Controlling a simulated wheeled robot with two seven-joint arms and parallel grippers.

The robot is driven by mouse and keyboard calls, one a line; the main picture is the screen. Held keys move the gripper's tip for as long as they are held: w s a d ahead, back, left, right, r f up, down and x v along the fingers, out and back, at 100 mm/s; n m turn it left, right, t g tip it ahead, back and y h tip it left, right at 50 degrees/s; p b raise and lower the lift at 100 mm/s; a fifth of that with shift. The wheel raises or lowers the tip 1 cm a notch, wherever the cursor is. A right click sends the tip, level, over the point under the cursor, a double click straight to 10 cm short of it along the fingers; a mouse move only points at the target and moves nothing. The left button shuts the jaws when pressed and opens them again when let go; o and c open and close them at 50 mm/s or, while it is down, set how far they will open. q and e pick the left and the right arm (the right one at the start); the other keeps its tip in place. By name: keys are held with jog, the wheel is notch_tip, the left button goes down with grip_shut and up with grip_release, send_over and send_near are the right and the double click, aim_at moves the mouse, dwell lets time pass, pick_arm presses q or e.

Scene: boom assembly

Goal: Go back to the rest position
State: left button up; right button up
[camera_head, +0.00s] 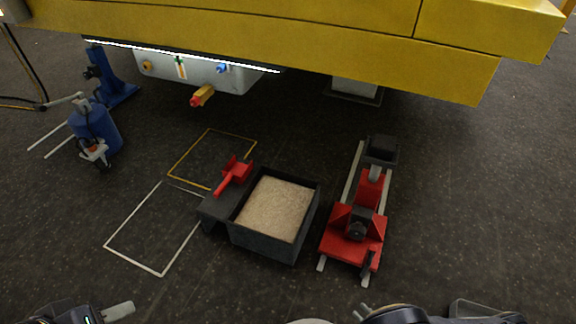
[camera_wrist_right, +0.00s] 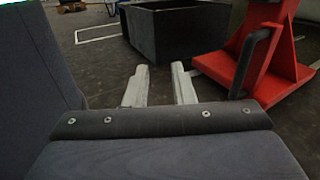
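My left gripper (camera_head: 118,311) shows at the bottom left edge of the head view. Only a pale finger and part of its dark body are visible, so its opening cannot be judged. My right gripper (camera_head: 361,312) shows at the bottom edge, right of the middle, mostly cut off. In the right wrist view, the right gripper (camera_wrist_right: 160,82) has its two pale fingers apart with nothing between them. Both grippers are low in the head view, apart from the objects on the floor.
A dark box of tan granules (camera_head: 272,208) stands mid-floor, with a red tool (camera_head: 234,174) beside it. A red wheeled-looking rig on rails (camera_head: 355,232) is to its right. A yellow boom (camera_head: 300,35) spans the top. A blue cylinder (camera_head: 97,128) stands left. White-outlined floor (camera_head: 150,232) is clear.

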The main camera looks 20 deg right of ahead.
jog(key=w+d+r+n+g+y, duration=0.1)
jog(key=w+r+n+g+y, duration=0.15)
jog(key=r+n+g, duration=0.35)
jog(key=w+d+r+n+g+y, duration=0.1)
jog(key=w+r+n+g+y, duration=0.2)
jog(key=r, duration=0.5)
jog(key=w+d+r+n+g+y, duration=0.1)
jog(key=w+r+n+g, duration=0.1)
jog(key=w+r+n, duration=0.4)
jog(key=a+r+n+g+h, duration=0.2)
jog(key=a+r+n, duration=0.1)
jog(key=r, duration=0.5)
jog(key=a+r+n+g+h, duration=0.2)
jog(key=a+r+n, duration=0.1)
jog(key=r, duration=0.5)
jog(key=s+a+r+n+t+h, duration=0.45)
jog(key=s+a+r+n, duration=0.4)
jog(key=r, duration=0.35)
notch_tip(320, 180, up, 36)
jog(key=p, duration=3.6)
jog(key=shift+s+a+r+h+p, duration=0.15)
jog(key=shift+a+h+p, duration=0.1)
jog(key=shift+h+p, duration=0.15)
